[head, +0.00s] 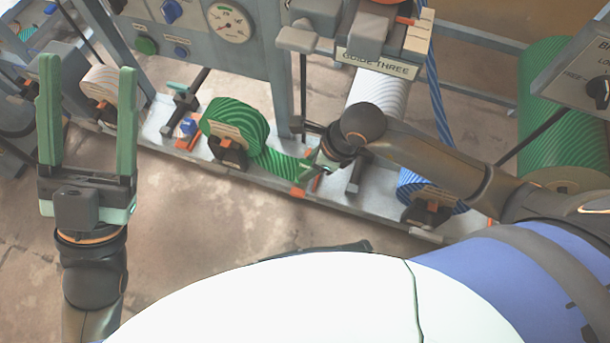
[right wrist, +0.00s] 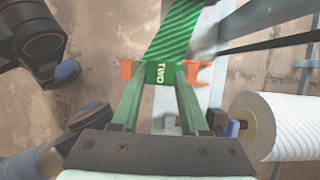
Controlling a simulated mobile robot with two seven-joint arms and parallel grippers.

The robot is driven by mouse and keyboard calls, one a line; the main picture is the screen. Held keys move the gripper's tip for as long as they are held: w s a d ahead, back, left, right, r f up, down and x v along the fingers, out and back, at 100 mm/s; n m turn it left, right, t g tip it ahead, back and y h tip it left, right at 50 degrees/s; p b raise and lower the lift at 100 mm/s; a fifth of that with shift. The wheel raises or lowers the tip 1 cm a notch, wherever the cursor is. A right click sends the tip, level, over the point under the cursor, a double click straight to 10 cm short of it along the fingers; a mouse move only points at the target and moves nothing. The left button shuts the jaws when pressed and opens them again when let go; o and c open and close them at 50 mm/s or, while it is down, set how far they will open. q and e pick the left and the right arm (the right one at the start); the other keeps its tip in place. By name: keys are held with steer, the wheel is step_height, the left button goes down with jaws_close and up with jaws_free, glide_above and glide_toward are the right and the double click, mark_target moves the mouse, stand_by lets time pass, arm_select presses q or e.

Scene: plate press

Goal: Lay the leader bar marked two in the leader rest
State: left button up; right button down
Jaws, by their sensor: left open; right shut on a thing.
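The leader bar marked two (right wrist: 158,74) is green and lies across the ends of my right gripper's green fingers in the right wrist view. Green striped web (right wrist: 178,28) runs from it; in the head view this web (head: 280,164) leads to the green roll (head: 235,125). My right gripper (right wrist: 160,85) is shut on the bar. Orange prongs (right wrist: 195,72), seemingly of the leader rest, show at both ends of the bar. I cannot tell whether the bar touches them. In the head view my right wrist partly hides the bar. My left gripper (head: 88,70) is open and empty at the left.
A white roll (right wrist: 290,125) stands close to my right gripper. A panel labelled GUIDE THREE (head: 375,63) overhangs. Floor in front is clear.

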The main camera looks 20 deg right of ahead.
steer(key=w+d+f+b, duration=0.1)
steer(key=f+b, duration=0.1)
steer(key=w+d+f+b, duration=0.1)
steer(key=w+f+b, duration=0.1)
steer(key=w+d+f+b, duration=0.1)
steer(key=w+f+b, duration=0.1)
steer(key=shift+d+f+b, duration=0.2)
steer(key=shift+f+b, duration=0.15)
steer(key=shift+b, duration=0.05)
arm_select(q)
step_height(320, 180, down, 10)
steer(key=d+b, duration=0.1)
steer(key=shift+w+d+r+g, duration=0.15)
steer(key=shift+w+r+g, duration=0.1)
steer(key=shift+g, duration=0.15)
arm_select(e)
steer(key=shift+f, duration=0.9)
steer(key=shift+c, duration=1.7)
jaws_free()
steer(key=shift+r, duration=0.1)
arm_select(q)
steer(key=r+p, duration=0.1)
steer(key=r, duration=0.1)
steer(key=r+p, duration=0.4)
steer(key=shift+s+a, duration=0.2)
steer(key=shift+a, duration=0.2)
arm_select(e)
steer(key=v, duration=1.2)
